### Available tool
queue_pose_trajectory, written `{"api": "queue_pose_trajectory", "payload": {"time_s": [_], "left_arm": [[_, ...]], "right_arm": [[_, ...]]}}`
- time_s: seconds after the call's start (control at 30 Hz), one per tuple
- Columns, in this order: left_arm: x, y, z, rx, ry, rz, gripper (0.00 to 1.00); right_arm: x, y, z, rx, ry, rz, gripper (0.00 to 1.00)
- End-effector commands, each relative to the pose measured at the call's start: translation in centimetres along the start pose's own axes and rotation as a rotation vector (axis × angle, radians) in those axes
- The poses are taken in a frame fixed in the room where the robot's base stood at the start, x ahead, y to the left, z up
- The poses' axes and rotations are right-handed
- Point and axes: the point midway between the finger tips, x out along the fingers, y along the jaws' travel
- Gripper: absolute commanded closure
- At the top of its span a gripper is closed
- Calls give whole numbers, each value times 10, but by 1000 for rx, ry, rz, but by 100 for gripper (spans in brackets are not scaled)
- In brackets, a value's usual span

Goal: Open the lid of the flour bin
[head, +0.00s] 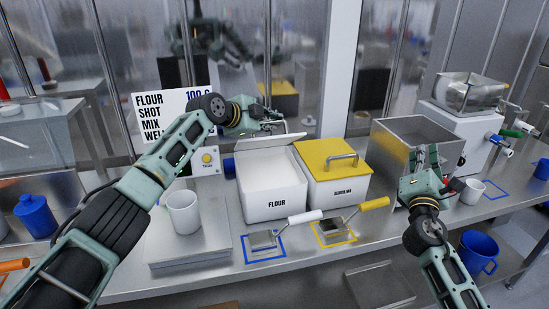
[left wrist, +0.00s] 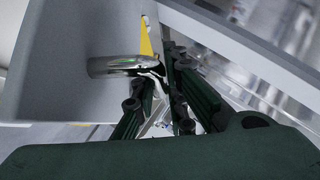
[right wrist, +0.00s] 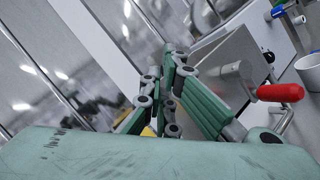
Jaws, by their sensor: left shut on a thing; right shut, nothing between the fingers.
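The white flour bin (head: 276,205) stands on the counter, and its white contents (head: 268,172) show from above. Its pale lid (head: 272,143) is raised and tilted at the back edge. My left gripper (head: 283,124) is above the back of the bin, shut on the lid's metal handle. In the left wrist view the handle (left wrist: 125,66) runs between the fingers (left wrist: 160,95), close to the lid's pale surface. My right gripper (head: 424,160) is shut and empty in front of the steel container. The right wrist view shows its fingers (right wrist: 168,90) together.
A semolina bin (head: 330,190) with a yellow lid stands right of the flour bin. White-handled (head: 298,219) and yellow-handled (head: 370,206) scoops lie in front. A steel container (head: 405,135) is at right. A white mug (head: 183,212) stands on a scale (head: 190,244) at left.

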Motion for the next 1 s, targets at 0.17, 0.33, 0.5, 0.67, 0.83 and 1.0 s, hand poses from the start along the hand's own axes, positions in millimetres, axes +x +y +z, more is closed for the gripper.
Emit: {"api": "queue_pose_trajectory", "payload": {"time_s": [0.17,0.33,0.5,0.67,0.83,1.0], "left_arm": [[0,1,0,4,-1,3,100],[0,1,1,3,-1,3,100],[0,1,1,3,-2,2,100],[0,1,1,3,-2,2,100],[0,1,1,3,-3,2,100],[0,1,1,4,-3,2,100]], "right_arm": [[-68,69,-149,-294,214,165,100],[-130,131,-227,-513,297,347,100],[-170,167,-265,-632,320,463,100],[-177,178,-277,-667,323,498,100],[-159,186,-286,-668,322,497,100],[-134,196,-299,-668,322,497,100]]}}
